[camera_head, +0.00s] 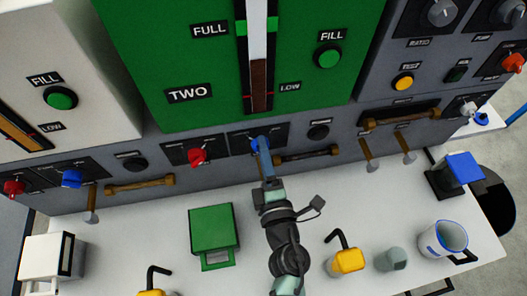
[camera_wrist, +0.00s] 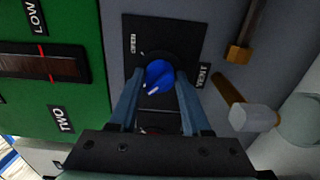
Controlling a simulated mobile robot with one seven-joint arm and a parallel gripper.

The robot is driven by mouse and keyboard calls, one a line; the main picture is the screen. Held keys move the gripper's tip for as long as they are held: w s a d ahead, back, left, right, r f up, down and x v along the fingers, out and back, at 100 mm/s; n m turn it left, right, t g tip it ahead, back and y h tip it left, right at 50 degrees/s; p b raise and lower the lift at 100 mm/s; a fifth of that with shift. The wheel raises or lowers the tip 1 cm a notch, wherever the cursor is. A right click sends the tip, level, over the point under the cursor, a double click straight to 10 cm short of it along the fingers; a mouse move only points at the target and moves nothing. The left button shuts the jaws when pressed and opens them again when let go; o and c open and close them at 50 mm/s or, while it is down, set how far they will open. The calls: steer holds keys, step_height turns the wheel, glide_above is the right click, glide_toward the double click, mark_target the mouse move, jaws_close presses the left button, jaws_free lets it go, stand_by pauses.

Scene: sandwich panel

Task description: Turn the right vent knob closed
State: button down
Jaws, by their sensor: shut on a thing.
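The blue vent knob (camera_wrist: 160,74) sits on a black plate in the wrist view, beside a label reading VENT. A pale mark on it points to the lower left there. My gripper (camera_wrist: 159,82) has one finger on each side of the knob and is shut on it.
A red knob (camera_head: 197,156) lies left of my gripper, and a brass-ended handle (camera_head: 307,154) lies close to its right. The white counter (camera_head: 180,215) below holds a green box (camera_head: 213,230), a yellow jug (camera_head: 347,261) and a white mug (camera_head: 441,240).

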stand_by(0.4)
steer(key=shift+c, duration=1.8)
jaws_free()
steer(key=shift+s, duration=0.1)
steer(key=s+d+b, duration=0.2)
steer(key=s+b, duration=0.1)
steer(key=s, duration=0.9)
steer(key=shift+s+d, duration=0.25)
steer(key=shift+s, duration=0.05)
